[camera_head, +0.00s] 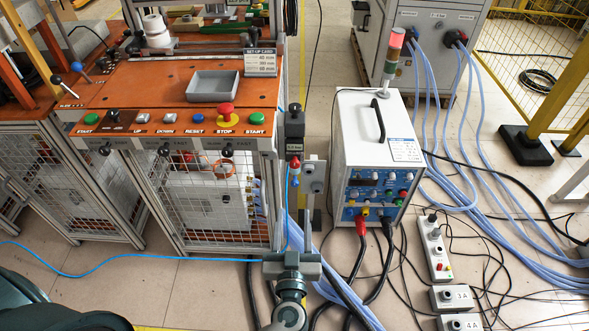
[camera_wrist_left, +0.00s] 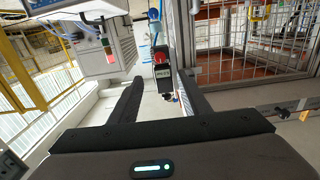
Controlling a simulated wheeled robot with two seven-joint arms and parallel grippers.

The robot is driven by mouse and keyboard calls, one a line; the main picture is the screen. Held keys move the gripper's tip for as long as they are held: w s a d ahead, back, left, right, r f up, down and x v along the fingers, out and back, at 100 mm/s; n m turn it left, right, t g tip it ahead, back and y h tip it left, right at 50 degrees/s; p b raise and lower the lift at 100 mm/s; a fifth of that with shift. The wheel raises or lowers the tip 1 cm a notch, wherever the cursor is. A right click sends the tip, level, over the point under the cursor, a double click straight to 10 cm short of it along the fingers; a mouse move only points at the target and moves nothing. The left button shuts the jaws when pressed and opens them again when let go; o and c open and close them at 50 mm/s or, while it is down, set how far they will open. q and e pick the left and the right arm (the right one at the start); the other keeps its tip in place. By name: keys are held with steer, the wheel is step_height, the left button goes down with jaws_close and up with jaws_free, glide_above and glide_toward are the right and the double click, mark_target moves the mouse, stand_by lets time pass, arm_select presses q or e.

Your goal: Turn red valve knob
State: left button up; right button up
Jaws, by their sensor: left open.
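The red valve knob (camera_head: 295,165) is a small red part low on a black air unit (camera_head: 295,122) at the right front corner of the orange bench. In the left wrist view, a red part (camera_wrist_left: 163,54) on the dark unit shows beyond the gap between my fingers. My left gripper (camera_head: 291,262) is below the knob in the head view, pointing away from me toward it. In the left wrist view my left gripper (camera_wrist_left: 160,84) is open, with nothing held between its two dark fingers. I see no contact with the knob. My right gripper is not in view.
The orange bench (camera_head: 130,85) has a row of buttons and mesh sides. A grey switch box (camera_head: 313,177) stands close right of the knob. A blue hose (camera_head: 150,258) and thick cables cross the floor.

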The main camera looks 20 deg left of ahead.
arm_select(q)
steer(key=p, duration=0.5)
glide_toward(295, 167)
steer(key=x, duration=0.8)
steer(key=shift+w+a+r, duration=0.15)
steer(key=shift+w, duration=0.15)
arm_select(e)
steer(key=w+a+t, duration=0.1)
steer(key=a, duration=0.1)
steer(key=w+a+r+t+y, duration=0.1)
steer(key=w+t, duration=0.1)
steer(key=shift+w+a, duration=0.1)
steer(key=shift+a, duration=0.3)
arm_select(q)
steer(key=c, duration=1)
